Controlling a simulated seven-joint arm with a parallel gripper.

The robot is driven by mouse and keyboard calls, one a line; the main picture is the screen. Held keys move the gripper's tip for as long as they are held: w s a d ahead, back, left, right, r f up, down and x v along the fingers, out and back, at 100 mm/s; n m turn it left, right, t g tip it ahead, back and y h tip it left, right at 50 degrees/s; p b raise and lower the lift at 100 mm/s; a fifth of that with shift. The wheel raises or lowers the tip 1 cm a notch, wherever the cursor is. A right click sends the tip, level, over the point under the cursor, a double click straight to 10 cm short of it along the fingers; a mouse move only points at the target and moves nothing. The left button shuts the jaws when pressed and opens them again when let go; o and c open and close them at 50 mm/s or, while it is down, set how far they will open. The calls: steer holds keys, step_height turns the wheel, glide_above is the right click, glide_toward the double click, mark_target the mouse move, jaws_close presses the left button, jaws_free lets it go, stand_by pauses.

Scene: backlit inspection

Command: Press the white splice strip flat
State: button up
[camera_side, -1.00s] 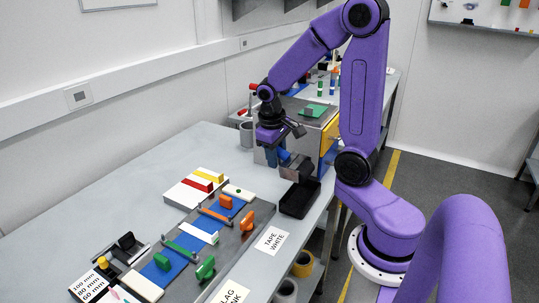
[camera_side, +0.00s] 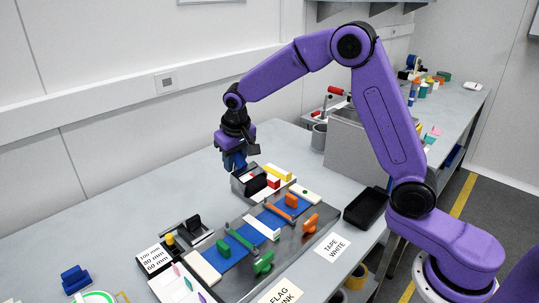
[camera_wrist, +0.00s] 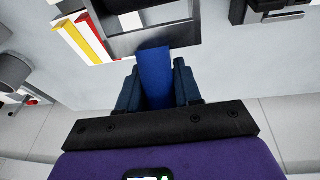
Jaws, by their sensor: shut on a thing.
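A white strip (camera_side: 262,229), which looks like the splice strip, lies across the blue band (camera_side: 241,243) on the grey work board, between green and orange clamps. I cannot tell whether it lies fully flat. My gripper (camera_side: 236,162) is above the table, left of and behind the strip, clear of it. The strip is not clearly identifiable there.
A white holder with red and yellow strips (camera_side: 279,172) is close beside the tool head. Orange clamps (camera_side: 310,223) and green clamps (camera_side: 263,262) stand up from the board. A black tray (camera_side: 366,208) sits at the right table edge. The table behind the board is mostly clear.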

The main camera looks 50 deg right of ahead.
steer(key=shift+w+a, duration=0.25)
steer(key=shift+a, duration=0.25)
steer(key=shift+w+a, duration=0.25)
steer(key=shift+a, duration=0.25)
step_height(320, 180, down, 7)
steer(key=shift+f, duration=0.15)
steer(key=shift+f, duration=0.45)
stand_by(1.2)
steer(key=shift+s, duration=1.35)
stand_by(0.6)
steer(key=shift+s, duration=0.1)
steer(key=shift+s, duration=0.3)
steer(key=shift+s+f, duration=0.1)
steer(key=shift+s, duration=0.05)
